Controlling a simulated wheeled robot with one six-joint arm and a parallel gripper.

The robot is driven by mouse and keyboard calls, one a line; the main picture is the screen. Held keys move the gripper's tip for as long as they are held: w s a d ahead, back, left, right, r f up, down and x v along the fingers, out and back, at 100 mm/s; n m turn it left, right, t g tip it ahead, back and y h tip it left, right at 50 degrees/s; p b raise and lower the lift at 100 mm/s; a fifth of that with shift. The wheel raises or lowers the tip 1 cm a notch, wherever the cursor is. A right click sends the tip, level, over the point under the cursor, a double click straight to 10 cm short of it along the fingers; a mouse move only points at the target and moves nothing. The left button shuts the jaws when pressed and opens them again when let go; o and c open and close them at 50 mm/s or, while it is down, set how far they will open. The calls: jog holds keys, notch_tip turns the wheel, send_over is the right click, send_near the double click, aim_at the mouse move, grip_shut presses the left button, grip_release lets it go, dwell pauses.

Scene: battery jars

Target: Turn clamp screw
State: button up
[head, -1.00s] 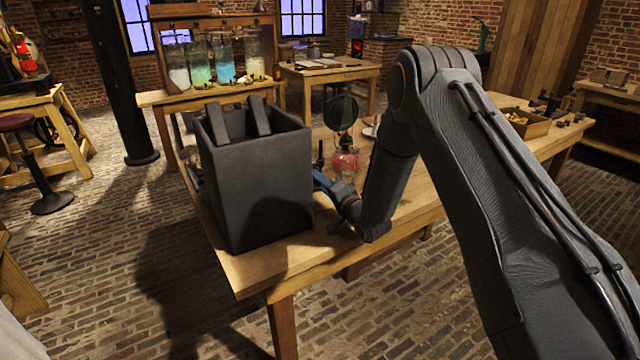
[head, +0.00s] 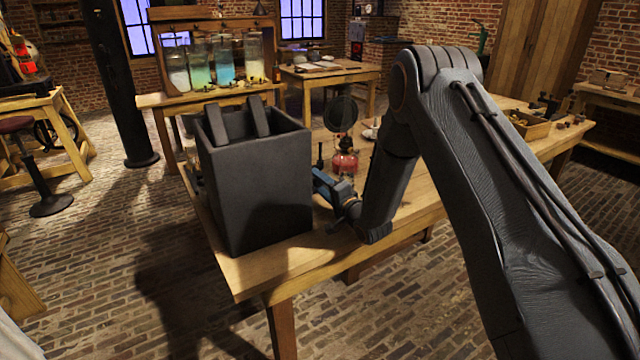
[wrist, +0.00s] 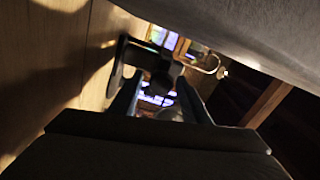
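My gripper (head: 328,186) is low over the table, right of a tall dark jar-like box (head: 255,185), with its blue fingers pointing towards the box's far right side. In the wrist view my gripper (wrist: 160,85) shows two blue fingers spread apart, with light visible between them. A dark metal piece with a rounded knob-like end (wrist: 163,72) is just ahead of the fingertips; it may be the clamp screw. I cannot tell whether the fingers touch it. Two dark plates (head: 236,118) stick up out of the box. No clamp screw is clear in the head view.
The wooden table (head: 262,268) carries the box. A red-based burner-like item (head: 345,162) and a round dark disc (head: 340,113) stand behind my gripper. A wooden tray (head: 530,124) is at the far right. Glass jars (head: 224,60) stand on another table behind.

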dwell(0.3)
jog(key=b+v, duration=0.1)
jog(key=v, duration=0.6)
jog(key=shift+s+d, duration=0.2)
jog(key=shift+s, duration=0.1)
